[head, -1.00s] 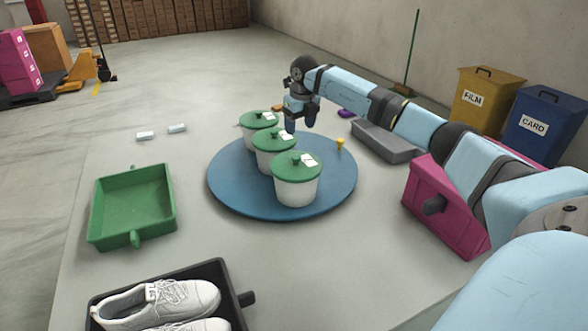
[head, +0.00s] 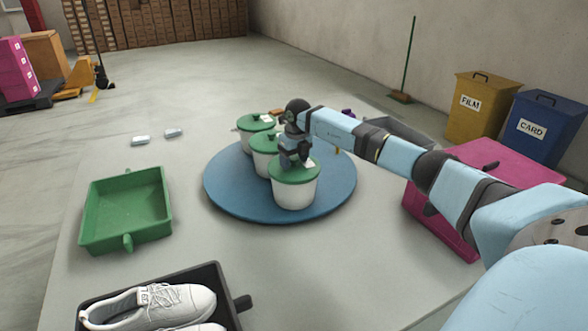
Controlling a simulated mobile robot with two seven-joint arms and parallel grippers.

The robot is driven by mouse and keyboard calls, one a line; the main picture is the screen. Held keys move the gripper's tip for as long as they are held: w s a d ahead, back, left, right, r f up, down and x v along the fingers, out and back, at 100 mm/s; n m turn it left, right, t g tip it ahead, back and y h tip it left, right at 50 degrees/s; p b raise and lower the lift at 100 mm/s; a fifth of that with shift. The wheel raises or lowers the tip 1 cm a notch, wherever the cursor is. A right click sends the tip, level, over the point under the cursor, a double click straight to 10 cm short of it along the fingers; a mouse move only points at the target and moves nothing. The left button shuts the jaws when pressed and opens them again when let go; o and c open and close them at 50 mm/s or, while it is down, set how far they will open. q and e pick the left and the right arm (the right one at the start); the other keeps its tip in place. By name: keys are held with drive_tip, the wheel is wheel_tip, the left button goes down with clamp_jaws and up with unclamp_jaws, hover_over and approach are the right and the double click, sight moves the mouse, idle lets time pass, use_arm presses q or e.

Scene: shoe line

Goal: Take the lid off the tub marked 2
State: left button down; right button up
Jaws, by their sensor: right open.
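Three white tubs with green lids stand in a row on a round blue turntable: a near tub (head: 294,192), a middle tub (head: 262,163) and a far tub (head: 246,138). Each lid carries a white tag, but I cannot read the numbers. The near lid (head: 285,176) sits on its tub, its knob hidden behind my gripper. My right gripper (head: 295,163) is open, pointing down over the near lid's back part and partly covering the middle lid (head: 262,140). I cannot tell whether it touches the near lid. My left gripper is out of view.
An empty green tray (head: 126,235) lies left of the turntable (head: 230,196). A dark tray (head: 236,306) with white shoes (head: 160,303) is at the front. A magenta box (head: 510,165) and a grey tray (head: 410,135) are partly behind my right arm.

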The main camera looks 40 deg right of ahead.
drive_tip(key=shift+r, duration=0.1)
drive_tip(key=c, duration=1)
